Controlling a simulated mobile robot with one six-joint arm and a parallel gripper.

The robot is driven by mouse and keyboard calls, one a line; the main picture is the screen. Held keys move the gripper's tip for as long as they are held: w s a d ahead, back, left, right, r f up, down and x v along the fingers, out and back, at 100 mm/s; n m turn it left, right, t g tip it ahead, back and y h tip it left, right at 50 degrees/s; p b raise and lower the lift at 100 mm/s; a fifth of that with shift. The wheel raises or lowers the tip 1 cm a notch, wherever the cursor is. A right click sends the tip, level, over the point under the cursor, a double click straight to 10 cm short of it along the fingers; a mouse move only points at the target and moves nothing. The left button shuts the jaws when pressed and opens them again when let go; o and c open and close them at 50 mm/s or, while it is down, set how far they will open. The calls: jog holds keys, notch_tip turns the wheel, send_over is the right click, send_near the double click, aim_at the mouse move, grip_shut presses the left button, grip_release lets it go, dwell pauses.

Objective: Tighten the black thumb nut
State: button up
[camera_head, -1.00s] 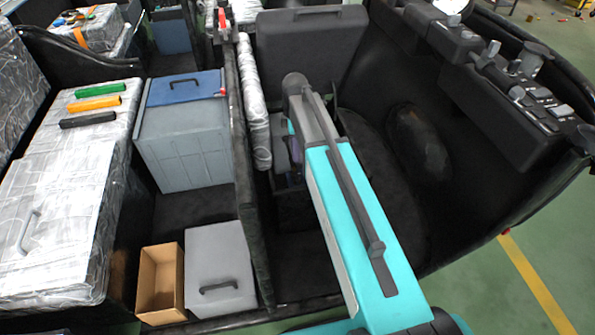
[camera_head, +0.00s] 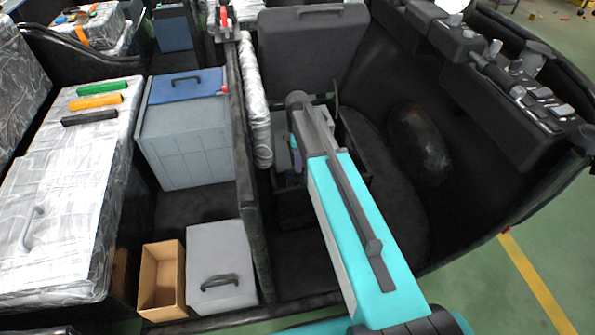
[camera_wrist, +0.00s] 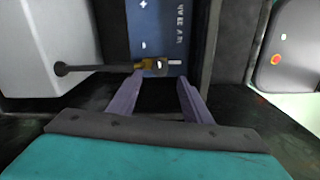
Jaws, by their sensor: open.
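In the wrist view a blue panel (camera_wrist: 160,30) with white markings stands upright ahead. In front of its lower part is a brass fitting (camera_wrist: 143,67) with a dark rod (camera_wrist: 100,68) running left to a round black end (camera_wrist: 61,69). The round black end may be the black thumb nut; I cannot tell for sure. My gripper (camera_wrist: 161,82) is open, its two purple fingers apart. The fingertips are just below the brass fitting in the picture, with nothing seen between them. In the head view my arm hides most of the gripper.
A pale block (camera_wrist: 45,40) stands left of the panel, and a dark post (camera_wrist: 228,40) stands right. In the head view, a black partition (camera_head: 245,170), a silver-wrapped roll (camera_head: 257,110) and a black seat back (camera_head: 313,50) surround the arm. A dark curved wall (camera_head: 470,160) lies right.

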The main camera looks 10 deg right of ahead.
aim_at(298, 175)
jog(key=shift+f, duration=3.55)
jog(key=c, duration=1.1)
jog(key=shift+a, duration=0.15)
